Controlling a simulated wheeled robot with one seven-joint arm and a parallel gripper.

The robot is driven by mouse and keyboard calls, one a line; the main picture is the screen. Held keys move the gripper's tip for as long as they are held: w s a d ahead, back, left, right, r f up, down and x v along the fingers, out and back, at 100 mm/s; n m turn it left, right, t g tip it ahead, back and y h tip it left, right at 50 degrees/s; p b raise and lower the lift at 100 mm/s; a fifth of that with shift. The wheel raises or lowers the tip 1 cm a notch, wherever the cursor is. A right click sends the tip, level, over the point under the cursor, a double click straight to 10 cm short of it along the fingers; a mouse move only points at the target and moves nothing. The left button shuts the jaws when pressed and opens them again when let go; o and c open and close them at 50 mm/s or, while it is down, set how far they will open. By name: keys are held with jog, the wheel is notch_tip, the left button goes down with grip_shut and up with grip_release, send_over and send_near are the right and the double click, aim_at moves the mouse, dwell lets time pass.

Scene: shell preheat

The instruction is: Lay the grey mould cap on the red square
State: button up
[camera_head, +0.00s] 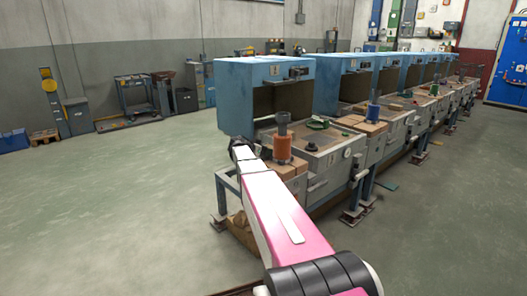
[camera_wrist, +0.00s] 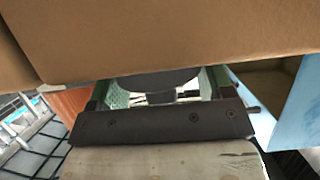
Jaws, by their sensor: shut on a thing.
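In the wrist view my gripper (camera_wrist: 162,96) has its green-padded fingers either side of a dark grey rounded thing (camera_wrist: 155,82), and is shut on it. This looks like the grey mould cap, but only its lower part shows; a tan surface hides the rest. In the head view my arm reaches out to the left front corner of the nearest workbench (camera_head: 321,160). There the gripper is largely hidden by my own arm, and the cap cannot be made out. I cannot pick out the red square in either view.
A large tan block face (camera_wrist: 165,35) fills the top of the wrist view, very close. A blue hood (camera_head: 266,75) rises behind the bench. Open floor lies left.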

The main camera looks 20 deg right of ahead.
jog(key=o, duration=0.6)
jog(key=shift+f, duration=0.1)
jog(key=shift+o, duration=0.2)
